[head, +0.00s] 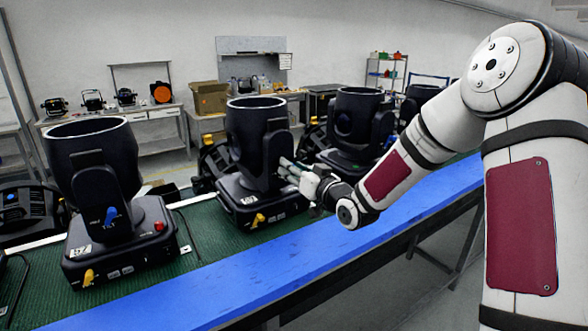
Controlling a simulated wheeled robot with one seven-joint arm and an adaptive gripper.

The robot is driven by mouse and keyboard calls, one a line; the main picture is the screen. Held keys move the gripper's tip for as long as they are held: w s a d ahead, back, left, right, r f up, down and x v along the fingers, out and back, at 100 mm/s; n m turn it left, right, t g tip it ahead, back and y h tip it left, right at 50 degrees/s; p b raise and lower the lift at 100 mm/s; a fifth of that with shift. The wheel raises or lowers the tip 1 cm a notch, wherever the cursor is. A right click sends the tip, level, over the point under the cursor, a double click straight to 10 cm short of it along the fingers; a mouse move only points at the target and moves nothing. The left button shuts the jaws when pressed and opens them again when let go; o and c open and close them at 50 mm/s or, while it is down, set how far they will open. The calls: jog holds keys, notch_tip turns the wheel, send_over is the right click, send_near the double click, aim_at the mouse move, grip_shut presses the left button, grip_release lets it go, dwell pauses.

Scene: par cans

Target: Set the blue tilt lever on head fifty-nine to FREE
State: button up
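Black moving-head lights stand in a row on a green-topped bench. The middle head (256,130) is upright on its base, with a number plate (249,200) too small to read surely and a yellow lever (258,219) low on the base. My gripper (284,167) is at the right side of this head's yoke, fingers pointing left at it. The fingers are small and overlap the dark yoke, so I cannot tell their opening or any contact. No blue lever shows on this head; the gripper covers part of that side. The left head (92,160) shows a blue lever (111,214) on its yoke.
The left head also has a yellow lever (88,277) and a red knob (158,226). Another head (356,125) stands behind my gripper to the right. The blue bench edge (270,281) in front is clear. Workbenches and a cardboard box (210,98) stand at the back wall.

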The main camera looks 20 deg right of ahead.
aim_at(277, 166)
jog(key=shift+w, duration=0.1)
grip_shut()
jog(key=shift+a, duration=0.1)
jog(key=a+n+b, duration=0.1)
jog(key=n+b, duration=0.2)
jog(key=n, duration=0.1)
jog(key=a+n+b, duration=0.1)
jog(key=n+b, duration=0.2)
jog(key=n, duration=0.1)
jog(key=s+n+b, duration=0.1)
jog(key=n+b, duration=0.2)
jog(key=shift+a+n, duration=0.4)
dwell(0.5)
